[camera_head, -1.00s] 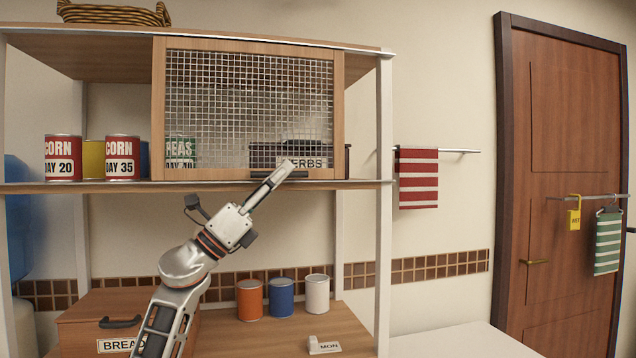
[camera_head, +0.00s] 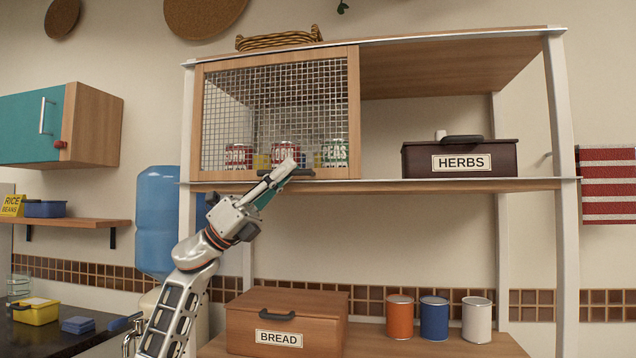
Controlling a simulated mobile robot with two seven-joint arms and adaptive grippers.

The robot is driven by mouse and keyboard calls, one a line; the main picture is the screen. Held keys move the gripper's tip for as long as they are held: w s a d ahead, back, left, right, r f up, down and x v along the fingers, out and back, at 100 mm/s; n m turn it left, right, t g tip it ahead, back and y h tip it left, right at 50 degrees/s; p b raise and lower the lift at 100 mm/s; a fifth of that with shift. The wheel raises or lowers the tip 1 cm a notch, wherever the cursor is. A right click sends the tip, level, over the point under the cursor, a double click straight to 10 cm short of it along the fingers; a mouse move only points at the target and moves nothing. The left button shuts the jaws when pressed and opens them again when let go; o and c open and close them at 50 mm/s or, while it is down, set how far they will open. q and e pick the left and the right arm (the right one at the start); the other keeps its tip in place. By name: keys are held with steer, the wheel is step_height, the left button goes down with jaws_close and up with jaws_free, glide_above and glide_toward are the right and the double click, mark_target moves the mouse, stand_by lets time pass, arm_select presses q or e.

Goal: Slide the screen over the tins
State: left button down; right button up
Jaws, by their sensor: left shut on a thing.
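The screen (camera_head: 281,100), wire mesh in a wooden frame, stands at the left end of the upper shelf against the left post. Behind its mesh are the tins: two red and white corn tins (camera_head: 238,157) (camera_head: 285,152) and a green and white peas tin (camera_head: 335,153). A yellow tin (camera_head: 262,162) shows partly between the corn tins. My left gripper (camera_head: 280,176) is shut on the dark handle (camera_head: 300,172) at the screen's bottom edge; the fingertips partly hide the handle. My right gripper is not in view.
The herbs box (camera_head: 460,158) stands uncovered on the right half of the upper shelf (camera_head: 520,184). Below are the bread box (camera_head: 290,318) and orange, blue and white cans (camera_head: 400,318) (camera_head: 434,320) (camera_head: 477,320). A blue water bottle (camera_head: 158,220) stands left of the shelf.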

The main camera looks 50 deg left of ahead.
arm_select(q)
steer(key=shift+s+a+f, duration=0.1)
steer(key=shift+s+a, duration=0.15)
steer(key=shift+a, duration=0.15)
steer(key=c, duration=2.4)
jaws_free()
steer(key=shift+o, duration=1.3)
steer(key=shift+s+a, duration=0.25)
steer(key=shift+a, duration=0.05)
steer(key=shift+w+d, duration=0.1)
steer(key=shift+d, duration=0.05)
steer(key=v, duration=1.2)
